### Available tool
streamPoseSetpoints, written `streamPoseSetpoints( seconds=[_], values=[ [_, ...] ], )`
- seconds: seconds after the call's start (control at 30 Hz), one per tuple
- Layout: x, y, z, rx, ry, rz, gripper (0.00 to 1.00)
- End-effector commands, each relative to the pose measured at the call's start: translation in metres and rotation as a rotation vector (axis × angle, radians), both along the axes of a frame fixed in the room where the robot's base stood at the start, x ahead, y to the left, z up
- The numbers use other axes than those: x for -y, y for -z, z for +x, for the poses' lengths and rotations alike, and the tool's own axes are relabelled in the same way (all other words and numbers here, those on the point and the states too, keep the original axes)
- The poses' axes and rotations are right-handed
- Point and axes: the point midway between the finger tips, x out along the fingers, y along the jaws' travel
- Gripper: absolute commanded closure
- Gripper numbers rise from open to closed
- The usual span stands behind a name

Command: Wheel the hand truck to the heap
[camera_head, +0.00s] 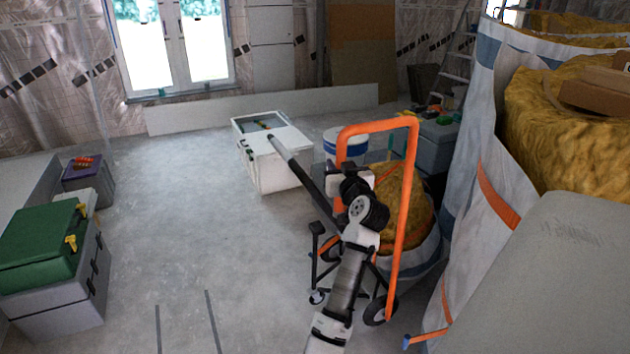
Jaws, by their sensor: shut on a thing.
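The hand truck (408,220) stands upright right of the picture's middle, with an orange tube frame and small dark wheels near the floor. My gripper (343,182) is at the left upright of its frame and shut on it; my own arm hides the fingertips and part of the truck. A possible heap is the large white-and-blue sacks of yellow-brown material (560,125) at the right. A smaller sack of the same stuff (405,205) is seen through and behind the frame, close to the truck. I cannot tell whether they touch.
A white open-topped cabinet (275,165) stands beyond the truck. Green and grey toolboxes (50,260) stand at the left, with a purple-topped box (88,180) behind. A grey panel (545,275) fills the lower right. The concrete floor (190,220) at centre left is clear.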

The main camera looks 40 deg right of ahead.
Motion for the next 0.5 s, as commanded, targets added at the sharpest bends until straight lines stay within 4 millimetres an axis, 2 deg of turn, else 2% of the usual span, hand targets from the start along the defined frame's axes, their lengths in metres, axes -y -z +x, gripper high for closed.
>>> streamPoseSetpoints(
  seconds=[0.03,0.2,0.5],
  values=[
    [0.010,0.002,-0.005,0.003,0.006,-0.002,1.00],
    [0.027,0.001,-0.010,0.001,0.003,-0.001,1.00],
    [0.037,-0.001,-0.013,0.001,0.003,-0.001,1.00]
  ],
)
